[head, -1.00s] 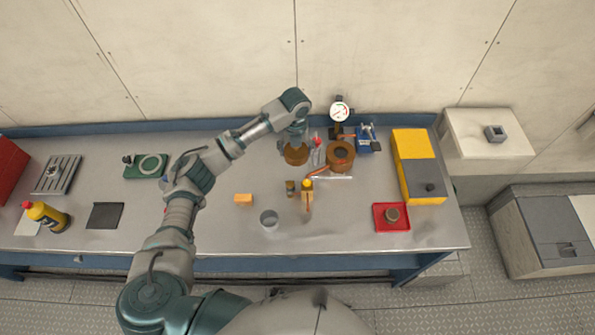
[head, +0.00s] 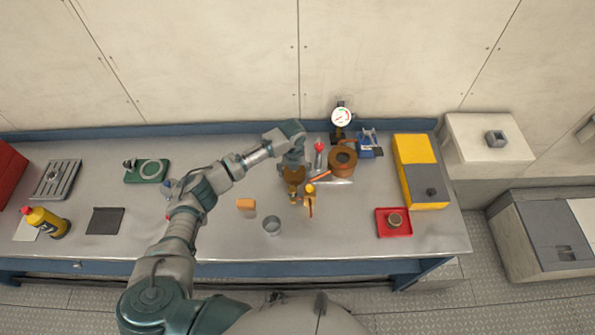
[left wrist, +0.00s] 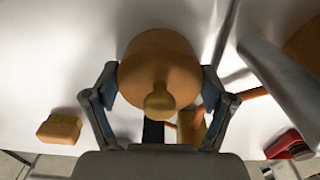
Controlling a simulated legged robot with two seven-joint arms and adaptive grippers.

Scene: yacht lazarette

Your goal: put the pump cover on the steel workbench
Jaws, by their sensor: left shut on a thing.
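The pump cover appears to be the round copper-brown piece (head: 293,174) in my left gripper (head: 293,168). In the left wrist view the cover (left wrist: 158,62) sits between the two fingers of my left gripper (left wrist: 160,85), which are shut on its sides. A small brass knob-like shape (left wrist: 160,103) shows in front of it; I cannot tell whether it belongs to the cover. The steel workbench (head: 200,235) lies beneath. I cannot tell how far the cover is above it. My right gripper is not in view.
A brown ring-shaped housing (head: 342,161) stands right of the cover. A red tray (head: 393,232) and yellow-grey box (head: 421,175) are at right.

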